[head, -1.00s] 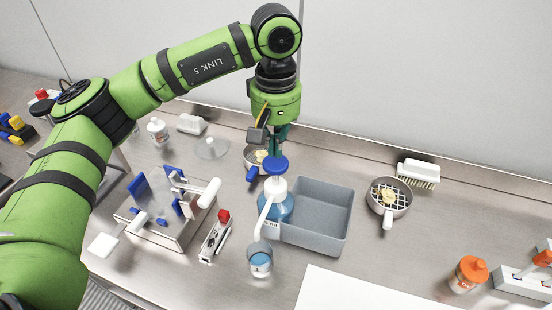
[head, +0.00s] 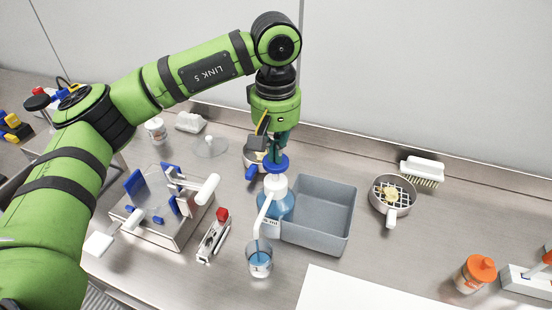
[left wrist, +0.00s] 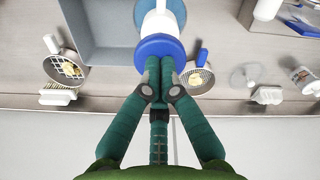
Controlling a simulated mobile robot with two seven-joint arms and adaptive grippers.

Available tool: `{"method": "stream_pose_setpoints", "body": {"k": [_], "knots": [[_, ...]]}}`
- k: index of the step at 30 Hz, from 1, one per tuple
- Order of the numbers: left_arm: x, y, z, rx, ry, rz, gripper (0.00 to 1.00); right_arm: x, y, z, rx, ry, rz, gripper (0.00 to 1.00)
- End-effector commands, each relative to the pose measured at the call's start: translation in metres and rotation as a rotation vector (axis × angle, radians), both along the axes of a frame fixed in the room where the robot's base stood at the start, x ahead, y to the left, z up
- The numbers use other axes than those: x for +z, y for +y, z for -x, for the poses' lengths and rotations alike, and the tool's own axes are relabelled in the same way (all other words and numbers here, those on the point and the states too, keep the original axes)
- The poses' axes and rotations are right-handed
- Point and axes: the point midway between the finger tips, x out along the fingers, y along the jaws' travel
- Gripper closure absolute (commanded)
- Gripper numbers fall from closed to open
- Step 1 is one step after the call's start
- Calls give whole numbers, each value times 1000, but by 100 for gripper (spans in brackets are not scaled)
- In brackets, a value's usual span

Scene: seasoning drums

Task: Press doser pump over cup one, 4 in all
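The doser bottle (head: 281,207) holds blue liquid and has a white pump collar and a round blue pump head (head: 276,164). Its white spout (head: 262,217) curves down to a clear cup (head: 259,261) with blue liquid in it. My left gripper (head: 277,156) is over the pump head, pointing down. In the left wrist view its fingertips (left wrist: 160,80) are together at the edge of the blue pump head (left wrist: 160,48), with nothing seen between them. They seem to touch its top. My right gripper is not in view.
A grey bin (head: 348,228) stands right beside the bottle. A stapler-like tool (head: 213,238) and a metal stand with blue parts (head: 165,232) are to the left. A small pan with a grid (head: 390,195) and a brush (head: 423,171) are to the right.

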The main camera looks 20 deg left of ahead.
Motion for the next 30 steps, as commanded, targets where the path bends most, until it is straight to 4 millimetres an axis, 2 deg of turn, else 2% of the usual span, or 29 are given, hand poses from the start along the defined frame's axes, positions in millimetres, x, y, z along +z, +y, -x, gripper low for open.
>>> {"method": "stream_pose_setpoints", "body": {"k": [9, 16, 20, 30], "knots": [[-20, 0, 1, -1, 3, -1, 100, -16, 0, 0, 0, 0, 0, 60], [-16, 0, 1, -1, 3, -1, 100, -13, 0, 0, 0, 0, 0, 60], [-10, 0, 1, -1, 4, -1, 100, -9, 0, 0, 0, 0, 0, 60], [21, 0, 0, -1, 2, -1, 100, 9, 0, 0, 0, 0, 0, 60]]}}
